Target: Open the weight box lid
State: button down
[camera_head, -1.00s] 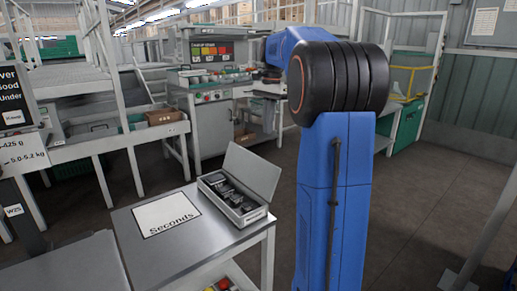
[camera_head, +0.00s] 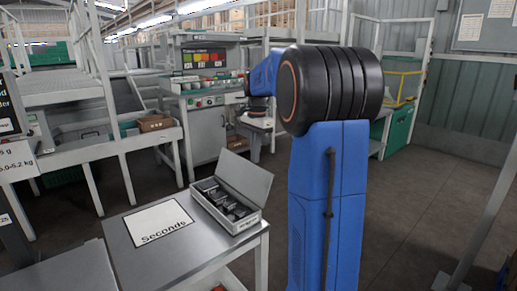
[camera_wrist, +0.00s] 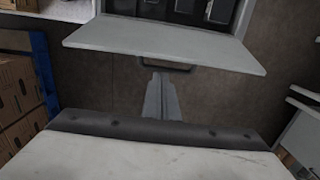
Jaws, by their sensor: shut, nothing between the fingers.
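The weight box (camera_head: 243,222) stands on the steel table. Its grey lid (camera_head: 246,174) stands up at the back edge, leaning away, and dark weights (camera_head: 226,202) show inside. In the wrist view the lid (camera_wrist: 165,45) shows as a pale panel with a dark handle (camera_wrist: 185,68) at its near edge. Box compartments (camera_wrist: 190,8) with dark contents show beyond it. My gripper (camera_wrist: 158,76) is shut and empty, its fingertips close by the handle in the picture. I cannot tell whether they touch it. In the head view my arm reaches past the box, and the fingers cannot be made out.
A white "Seconds" sheet (camera_head: 158,224) lies on the steel table (camera_head: 200,262) left of the box. A grey machine cabinet (camera_head: 208,140) stands behind. Cardboard boxes (camera_wrist: 15,95) show at the wrist view's left. Bare floor (camera_head: 420,215) lies to the right.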

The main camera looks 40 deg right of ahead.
aim_at(246, 160)
jog(key=shift+a+r, duration=0.25)
jog(key=shift+a, duration=0.25)
jog(key=shift+a+r, duration=0.2)
jog(key=shift+a, duration=0.3)
jog(key=shift+s+a+r+h, duration=0.1)
jog(key=shift+a+r+h, duration=0.1)
jog(key=shift+a+h, duration=0.25)
jog(key=shift+a+r+h, duration=0.2)
jog(key=shift+a+h, duration=0.05)
jog(key=shift+a, duration=0.35)
jog(key=shift+a+r, duration=0.2)
jog(key=shift+a, duration=0.45)
